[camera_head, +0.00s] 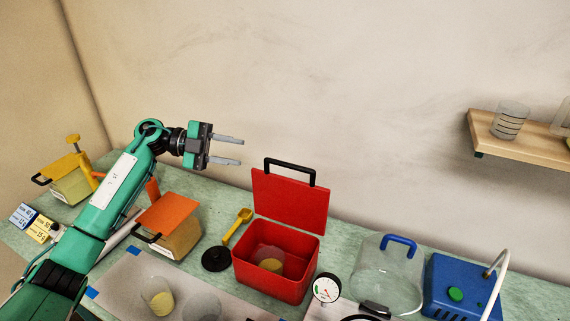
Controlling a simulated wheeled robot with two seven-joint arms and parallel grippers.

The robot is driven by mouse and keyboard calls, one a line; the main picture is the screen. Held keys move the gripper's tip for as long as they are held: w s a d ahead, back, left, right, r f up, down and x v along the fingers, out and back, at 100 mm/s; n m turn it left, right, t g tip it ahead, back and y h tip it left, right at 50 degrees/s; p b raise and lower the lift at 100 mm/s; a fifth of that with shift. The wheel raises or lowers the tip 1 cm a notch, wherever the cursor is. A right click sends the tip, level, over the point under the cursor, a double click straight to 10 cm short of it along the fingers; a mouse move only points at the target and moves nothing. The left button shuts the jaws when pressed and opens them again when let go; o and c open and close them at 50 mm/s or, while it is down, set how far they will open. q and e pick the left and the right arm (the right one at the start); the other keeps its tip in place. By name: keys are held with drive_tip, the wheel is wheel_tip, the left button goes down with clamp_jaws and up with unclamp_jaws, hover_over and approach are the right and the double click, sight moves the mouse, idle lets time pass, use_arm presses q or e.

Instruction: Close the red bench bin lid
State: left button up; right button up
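The red bench bin (268,281) stands on the green bench with its open top facing up. Its red lid (289,202) stands upright at the back edge, with a black handle (290,164) on top. A container with yellowish contents (270,262) sits inside the bin. My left gripper (241,151) is open and empty, in the air to the upper left of the lid and apart from it. Its two grey fingers point right. My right gripper is not in view.
A box with an orange lid (168,212), a yellow scoop (237,225) and a black disc (216,259) lie left of the bin. A dial gauge (326,288), clear dome (386,277) and blue device (461,290) stand to the right. Beakers (158,296) are in front. A wooden shelf (520,139) is at upper right.

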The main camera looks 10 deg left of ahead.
sight(278, 162)
use_arm(q)
drive_tip(key=shift+y, duration=0.3)
drive_tip(key=p+x, duration=0.2)
drive_tip(key=x, duration=0.4)
drive_tip(key=p+x, duration=0.3)
drive_tip(key=x, duration=0.2)
drive_tip(key=shift+s+d+f, duration=0.1)
drive_tip(key=shift+s+d, duration=0.05)
drive_tip(key=shift+d, duration=0.25)
drive_tip(key=shift+d+f, duration=0.25)
drive_tip(key=shift+d, duration=0.25)
clamp_jaws()
